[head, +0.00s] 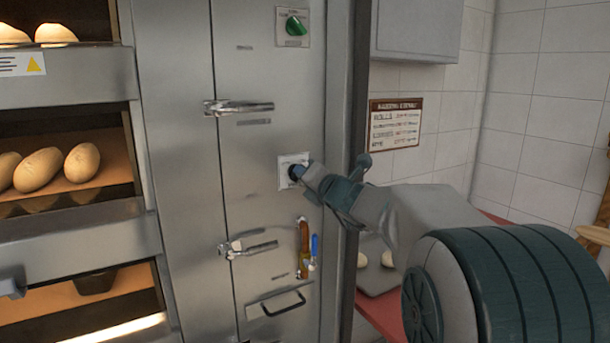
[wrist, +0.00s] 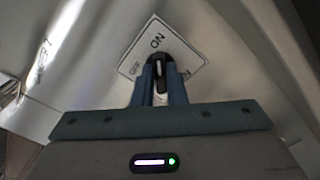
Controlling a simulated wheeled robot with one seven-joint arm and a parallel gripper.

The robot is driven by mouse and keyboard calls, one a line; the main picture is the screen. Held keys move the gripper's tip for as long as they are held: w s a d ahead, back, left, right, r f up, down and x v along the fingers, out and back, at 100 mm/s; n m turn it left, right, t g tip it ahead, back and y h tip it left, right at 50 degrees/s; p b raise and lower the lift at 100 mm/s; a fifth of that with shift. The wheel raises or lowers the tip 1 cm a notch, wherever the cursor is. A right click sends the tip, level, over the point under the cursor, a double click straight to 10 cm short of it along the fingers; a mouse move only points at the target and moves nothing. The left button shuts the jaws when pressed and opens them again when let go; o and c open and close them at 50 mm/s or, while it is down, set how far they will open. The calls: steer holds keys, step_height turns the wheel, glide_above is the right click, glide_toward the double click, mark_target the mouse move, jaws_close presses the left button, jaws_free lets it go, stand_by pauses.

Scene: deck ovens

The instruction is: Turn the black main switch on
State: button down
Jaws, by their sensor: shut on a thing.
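The black main switch (wrist: 157,64) sits on a white plate (wrist: 182,50) marked ON and OFF, on the oven's metal side panel. In the head view the plate (head: 284,183) shows at mid-height on the panel, and the switch is mostly hidden by my gripper. My gripper (head: 299,174) reaches in from the right, with its fingertips at the plate. In the wrist view its two fingers (wrist: 158,78) are closed around the switch knob. A light mark on the knob points towards the ON word, as far as this view shows.
A green knob (head: 295,25) is higher on the panel. Door latches (head: 240,107) and a drawer handle (head: 283,304) stick out. Brown and blue handled tools (head: 305,250) hang below the switch. Bread shelves are at left. A red counter (head: 385,312) lies at right.

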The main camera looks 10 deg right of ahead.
steer(key=shift+f, duration=0.1)
steer(key=c, duration=1.5)
jaws_free()
steer(key=shift+o, duration=0.2)
steer(key=b+v, duration=0.2)
steer(key=v, duration=1.2)
